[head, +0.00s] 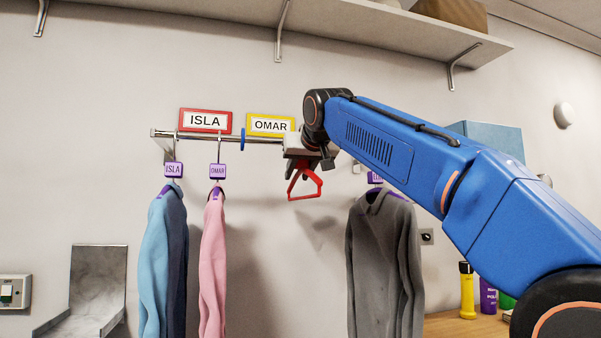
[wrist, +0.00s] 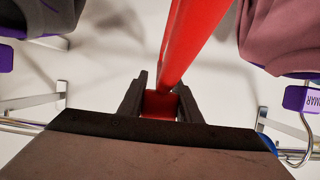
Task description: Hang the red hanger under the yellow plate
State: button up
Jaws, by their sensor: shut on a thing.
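The red hanger (head: 305,197) is a small, bare triangular frame. My gripper (head: 303,162) is shut on it, and the hanger hangs below the jaws near the rail. In the wrist view the hanger (wrist: 192,45) runs up from between the two dark fingers of my gripper (wrist: 160,100). The yellow plate (head: 250,127), a yellow-framed sign reading OMAR, is on the wall just above the rail. My gripper is slightly right of and below this plate. The metal rail (head: 262,141) runs under the plate; its middle is hidden behind my gripper and arm. I cannot tell whether the hanger touches the rail.
A red-framed ISLA plate (head: 205,111) is left, with a blue divider (head: 242,138) between plates. Blue (head: 160,250) and pink (head: 212,250) garments hang left of the divider, a grey garment (head: 380,260) right. The space between pink and grey is free. A shelf (head: 350,35) is above.

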jog(key=shift+w+a, duration=0.15)
jog(key=shift+w, duration=0.3)
jog(key=shift+w+f, duration=0.1)
jog(key=shift+f, duration=1.25)
jog(key=o, duration=1.2)
jog(key=shift+c, duration=0.2)
